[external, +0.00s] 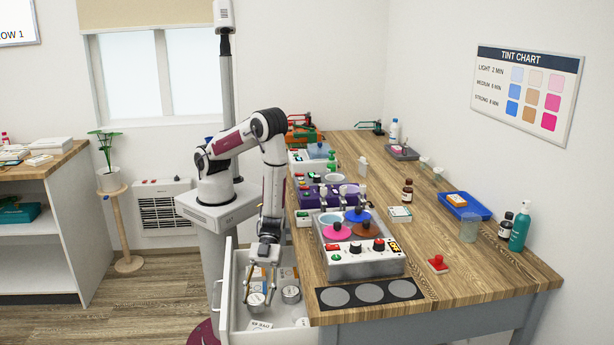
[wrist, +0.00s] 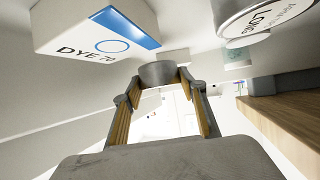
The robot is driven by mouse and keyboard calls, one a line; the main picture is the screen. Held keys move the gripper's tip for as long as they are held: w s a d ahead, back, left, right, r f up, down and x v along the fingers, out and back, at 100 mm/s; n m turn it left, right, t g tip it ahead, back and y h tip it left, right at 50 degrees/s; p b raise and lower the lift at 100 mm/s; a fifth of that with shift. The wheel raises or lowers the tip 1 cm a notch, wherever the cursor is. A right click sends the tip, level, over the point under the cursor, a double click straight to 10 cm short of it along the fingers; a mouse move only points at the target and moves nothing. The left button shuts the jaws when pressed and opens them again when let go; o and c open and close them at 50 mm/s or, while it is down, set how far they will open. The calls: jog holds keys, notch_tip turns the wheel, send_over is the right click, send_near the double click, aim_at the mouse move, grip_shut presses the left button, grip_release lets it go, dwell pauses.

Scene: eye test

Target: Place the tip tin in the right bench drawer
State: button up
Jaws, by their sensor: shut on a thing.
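My gripper (external: 259,289) points down into an open white drawer (external: 233,312) at the near left end of the bench. It is shut on a small round grey metal tin (external: 256,299), low inside the drawer. In the wrist view the tin (wrist: 158,72) sits between my fingertips (wrist: 158,82); no label on it is readable there. I cannot tell whether it touches the drawer floor. A second round tin (external: 291,294) stands just to the right, apart. In the wrist view a larger tin marked LONG (wrist: 262,17) is close by at upper right.
A white and blue DYE 70 box (wrist: 98,30) is close to my fingers. Other boxes and a labelled card (external: 260,325) lie in the drawer. The wooden bench edge (wrist: 285,125) is beside my gripper. A burner unit (external: 362,263) and grey disc tray (external: 370,293) stand above on the bench.

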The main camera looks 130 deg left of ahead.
aim_at(258, 295)
jog(key=shift+f, duration=0.6)
dwell(0.4)
jog(key=o, duration=1.1)
jog(key=shift+r, duration=0.2)
jog(key=shift+r, duration=0.45)
jog(key=v, duration=0.5)
jog(key=shift+a, duration=0.1)
notch_tip(258, 295, up, 7)
